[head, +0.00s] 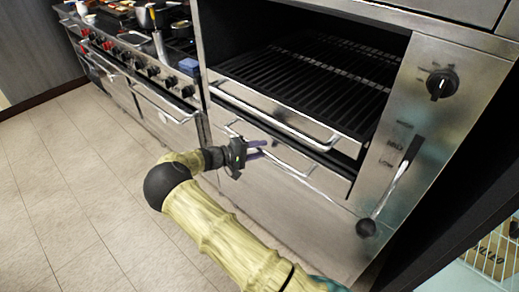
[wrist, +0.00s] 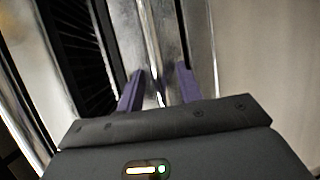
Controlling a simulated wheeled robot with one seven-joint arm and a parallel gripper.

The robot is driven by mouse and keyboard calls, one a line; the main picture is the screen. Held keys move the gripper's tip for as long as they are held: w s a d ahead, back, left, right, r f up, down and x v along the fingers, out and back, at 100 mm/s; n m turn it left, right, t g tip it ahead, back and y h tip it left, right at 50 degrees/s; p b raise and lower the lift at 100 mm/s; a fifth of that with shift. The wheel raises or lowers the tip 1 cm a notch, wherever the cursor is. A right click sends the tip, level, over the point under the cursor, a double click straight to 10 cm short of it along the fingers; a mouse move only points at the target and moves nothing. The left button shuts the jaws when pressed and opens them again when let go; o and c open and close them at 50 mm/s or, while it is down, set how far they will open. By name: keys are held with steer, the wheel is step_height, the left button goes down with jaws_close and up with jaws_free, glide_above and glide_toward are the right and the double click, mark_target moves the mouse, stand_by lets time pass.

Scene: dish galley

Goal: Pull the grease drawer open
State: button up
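The grease drawer appears to be the low steel front (head: 325,180) under the grill rack of the broiler, and it looks shut. Its bar handle (head: 292,169) runs slantwise across that front. My gripper (head: 262,149) is at the left part of this handle, its purple fingers pointing at the drawer. In the wrist view, the fingers of my gripper (wrist: 159,85) are apart, with a shiny metal bar (wrist: 150,45) lined up between them. I cannot tell whether either finger touches the bar.
The grill rack (head: 310,80) with its own bar handle (head: 285,128) is just above. A range (head: 140,75) with pots stands at the left. The tiled floor (head: 80,190) is clear.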

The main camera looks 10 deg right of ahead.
steer(key=shift+d, duration=0.25)
jaws_close()
steer(key=shift+s+f, duration=0.1)
